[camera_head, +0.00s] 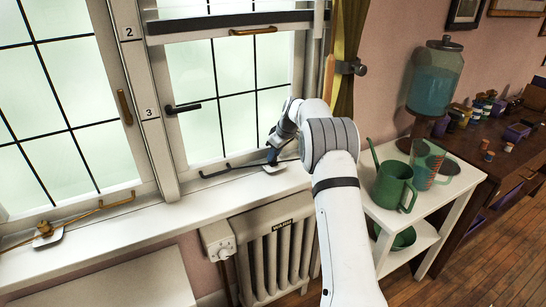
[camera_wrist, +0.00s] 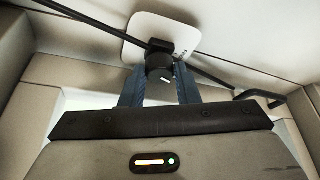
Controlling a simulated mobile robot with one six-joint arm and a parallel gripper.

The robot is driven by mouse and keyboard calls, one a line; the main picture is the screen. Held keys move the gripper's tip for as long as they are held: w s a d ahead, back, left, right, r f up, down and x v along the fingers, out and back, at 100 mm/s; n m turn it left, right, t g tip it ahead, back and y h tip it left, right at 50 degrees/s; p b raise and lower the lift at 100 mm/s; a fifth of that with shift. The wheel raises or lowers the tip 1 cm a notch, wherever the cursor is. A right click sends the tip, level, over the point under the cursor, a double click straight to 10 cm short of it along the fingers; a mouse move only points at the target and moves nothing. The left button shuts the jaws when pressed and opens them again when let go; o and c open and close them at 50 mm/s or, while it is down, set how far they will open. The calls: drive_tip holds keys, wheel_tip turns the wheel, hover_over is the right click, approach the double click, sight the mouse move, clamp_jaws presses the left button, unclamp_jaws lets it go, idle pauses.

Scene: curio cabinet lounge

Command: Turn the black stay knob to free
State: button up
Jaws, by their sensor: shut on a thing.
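The black stay knob (camera_wrist: 159,66) stands on a pale rounded plate (camera_wrist: 148,32) on the sill, with a small white mark on its face. My gripper (camera_wrist: 160,84) is shut on the knob, one blue finger on each side. The black stay bar (camera_wrist: 95,26) passes through the fitting behind the knob. In the head view my gripper (camera_head: 273,152) is at the sill below the window numbered 3, and the stay bar (camera_head: 222,171) runs along the sill there. My gripper hides most of the knob in that view.
A second stay with a brass knob (camera_head: 44,229) is on the sill at the left. A black window handle (camera_head: 183,107) is above the stay. A radiator (camera_head: 272,255) is below. A white shelf (camera_head: 452,172) with a green watering can (camera_head: 393,186) stands right of my arm.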

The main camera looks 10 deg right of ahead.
drive_tip(key=shift+w+r+n+g+y, duration=0.1)
drive_tip(key=shift+n+g+y, duration=0.15)
drive_tip(key=shift+n, duration=0.7)
drive_tip(key=shift+w+n+g+y, duration=0.15)
drive_tip(key=shift+n+g, duration=0.2)
drive_tip(key=shift+n, duration=0.6)
drive_tip(key=shift+s+a, duration=0.1)
drive_tip(key=shift+s, duration=0.05)
drive_tip(key=o, duration=1)
drive_tip(key=shift+c, duration=0.2)
wheel_tip(320, 180, up, 10)
drive_tip(key=shift+p, duration=0.35)
